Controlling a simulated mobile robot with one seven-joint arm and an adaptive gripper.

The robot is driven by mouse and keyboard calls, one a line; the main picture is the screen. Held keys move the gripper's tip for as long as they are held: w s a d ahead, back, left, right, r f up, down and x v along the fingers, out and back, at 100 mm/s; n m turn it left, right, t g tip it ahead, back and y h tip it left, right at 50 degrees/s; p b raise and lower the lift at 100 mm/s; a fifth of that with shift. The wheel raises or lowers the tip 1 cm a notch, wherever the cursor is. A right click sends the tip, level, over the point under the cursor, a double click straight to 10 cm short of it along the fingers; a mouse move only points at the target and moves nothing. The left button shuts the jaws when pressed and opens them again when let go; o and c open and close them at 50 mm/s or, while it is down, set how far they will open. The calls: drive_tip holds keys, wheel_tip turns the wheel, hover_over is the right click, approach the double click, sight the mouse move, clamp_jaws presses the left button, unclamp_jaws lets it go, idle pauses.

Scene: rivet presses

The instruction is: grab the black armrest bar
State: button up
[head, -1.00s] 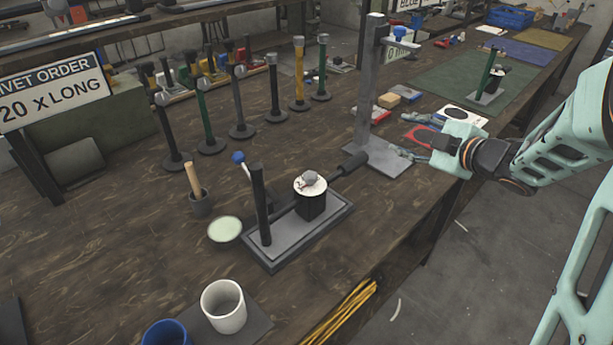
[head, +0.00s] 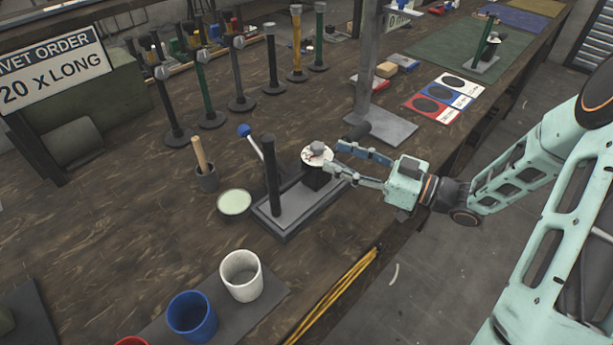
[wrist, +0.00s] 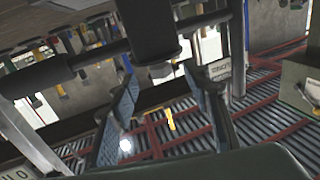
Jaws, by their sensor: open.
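In the wrist view, the fingers (wrist: 160,75) stand apart, below the bar in the picture; contact cannot be told.
A grey post on a plate (head: 382,127) stands just behind the gripper. A blue-knobbed lever (head: 244,131) and black post (head: 271,175) rise from the press. White (head: 241,276) and blue (head: 191,316) cups stand in front. Tall tools line the back left.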

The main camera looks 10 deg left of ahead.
sight(324, 152)
drive_tip(key=shift+x, duration=3.15)
drive_tip(key=shift+c, duration=0.4)
clamp_jaws()
